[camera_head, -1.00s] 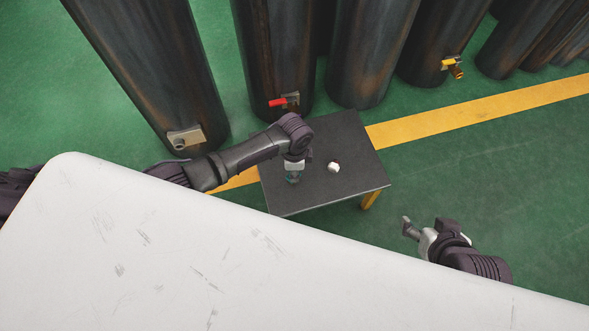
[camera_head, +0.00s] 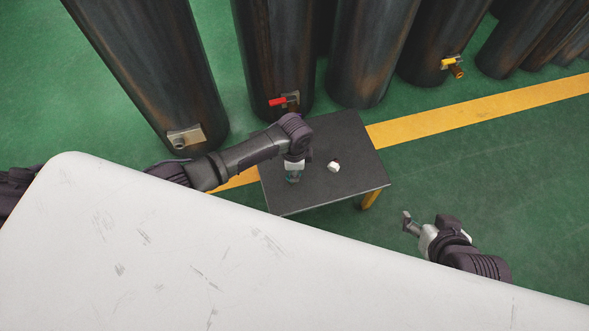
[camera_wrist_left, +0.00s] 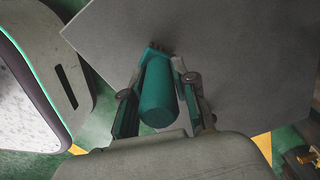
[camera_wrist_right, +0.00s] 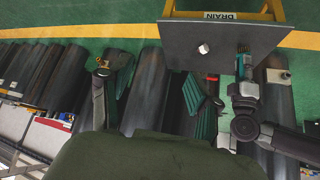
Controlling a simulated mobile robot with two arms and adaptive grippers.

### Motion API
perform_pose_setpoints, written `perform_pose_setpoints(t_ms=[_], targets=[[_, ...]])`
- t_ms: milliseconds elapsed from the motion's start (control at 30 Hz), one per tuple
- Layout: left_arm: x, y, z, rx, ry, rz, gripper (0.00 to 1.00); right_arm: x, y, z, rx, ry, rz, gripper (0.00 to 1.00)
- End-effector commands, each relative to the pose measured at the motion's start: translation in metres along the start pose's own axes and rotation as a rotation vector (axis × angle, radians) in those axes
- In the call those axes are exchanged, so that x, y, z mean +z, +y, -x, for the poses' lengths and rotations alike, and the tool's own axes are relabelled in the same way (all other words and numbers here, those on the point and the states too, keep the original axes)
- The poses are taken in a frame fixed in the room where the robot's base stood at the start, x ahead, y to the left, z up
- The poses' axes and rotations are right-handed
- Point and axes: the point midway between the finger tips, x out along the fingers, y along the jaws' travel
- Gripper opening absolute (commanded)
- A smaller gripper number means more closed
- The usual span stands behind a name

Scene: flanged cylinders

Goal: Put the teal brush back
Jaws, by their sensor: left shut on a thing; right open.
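The teal brush (camera_wrist_left: 158,95) is a teal cylinder between the fingers of my left gripper (camera_wrist_left: 165,103), with dark bristles at its far end. My left gripper is shut on it. I cannot tell whether the bristles touch the tabletop. My right gripper (camera_head: 411,226) is open and empty, above the floor to the right of the table; its spread fingers also show in the right wrist view (camera_wrist_right: 152,88).
A small white object (camera_head: 334,166) sits on the table, right of my left gripper. Large dark cylinders (camera_head: 275,50) stand behind, one with a red-handled valve (camera_head: 284,100), another with a yellow valve (camera_head: 455,64). Green floor right is clear.

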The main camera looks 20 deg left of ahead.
Motion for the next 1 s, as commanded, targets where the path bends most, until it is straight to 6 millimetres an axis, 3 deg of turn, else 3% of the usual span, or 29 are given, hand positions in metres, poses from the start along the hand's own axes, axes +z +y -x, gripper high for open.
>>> perform_pose_setpoints(t_ms=[1000], targets=[[0.0,0.0,-0.008,0.0,0.0,0.0,0.0,-0.022,-0.002,-0.004,-0.005,0.106,0.003,0.62]])
